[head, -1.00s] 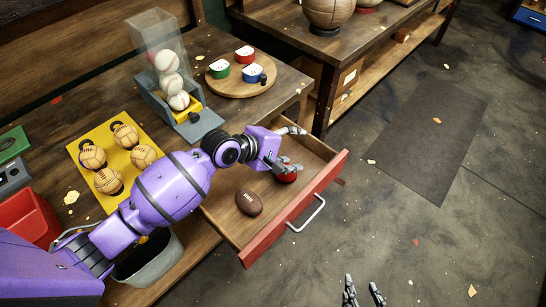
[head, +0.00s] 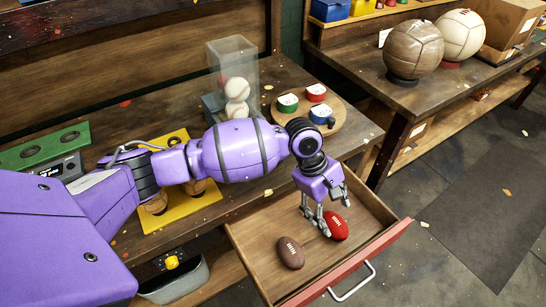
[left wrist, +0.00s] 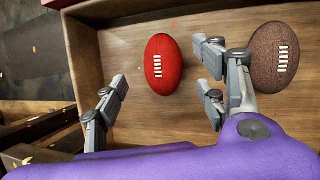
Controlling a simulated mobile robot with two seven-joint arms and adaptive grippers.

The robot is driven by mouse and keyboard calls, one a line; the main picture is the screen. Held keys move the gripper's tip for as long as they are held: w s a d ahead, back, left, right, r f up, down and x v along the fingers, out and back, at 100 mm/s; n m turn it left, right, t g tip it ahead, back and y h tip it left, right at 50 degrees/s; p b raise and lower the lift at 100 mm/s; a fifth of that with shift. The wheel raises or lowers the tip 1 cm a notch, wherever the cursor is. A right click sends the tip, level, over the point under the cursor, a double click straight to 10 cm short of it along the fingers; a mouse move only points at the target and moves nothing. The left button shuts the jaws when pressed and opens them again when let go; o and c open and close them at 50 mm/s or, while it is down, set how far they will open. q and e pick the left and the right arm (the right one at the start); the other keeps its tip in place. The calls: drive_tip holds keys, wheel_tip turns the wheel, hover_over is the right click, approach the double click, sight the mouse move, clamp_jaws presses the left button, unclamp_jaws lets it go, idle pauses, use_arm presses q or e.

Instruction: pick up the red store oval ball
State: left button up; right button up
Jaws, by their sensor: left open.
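The red oval ball (head: 338,228) with white laces lies in the open drawer (head: 366,250). In the left wrist view the red ball (left wrist: 163,64) lies between my spread fingers, with bare space on both sides. My left gripper (head: 333,210) is open and empty over the drawer, its fingers reaching down around the ball. It also shows in the left wrist view (left wrist: 160,88). A brown oval ball (head: 290,253) lies in the drawer to the left of the red one; it shows in the left wrist view (left wrist: 274,56) just outside one finger. My right gripper is out of view.
The red drawer front (head: 350,272) and wooden side walls bound the space. On the bench above are a yellow tray (head: 190,215) with balls, a clear dispenser (head: 235,75) and a round board (head: 335,120) with small tins. The drawer floor right of the balls is clear.

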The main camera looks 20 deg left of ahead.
sight(335, 219)
use_arm(q)
drive_tip(key=x, duration=0.5)
drive_tip(key=shift+w+a+f, duration=0.1)
drive_tip(key=shift+w+f, duration=0.1)
drive_tip(key=c, duration=1.2)
drive_tip(key=shift+c, duration=0.3)
drive_tip(key=shift+r, duration=0.2)
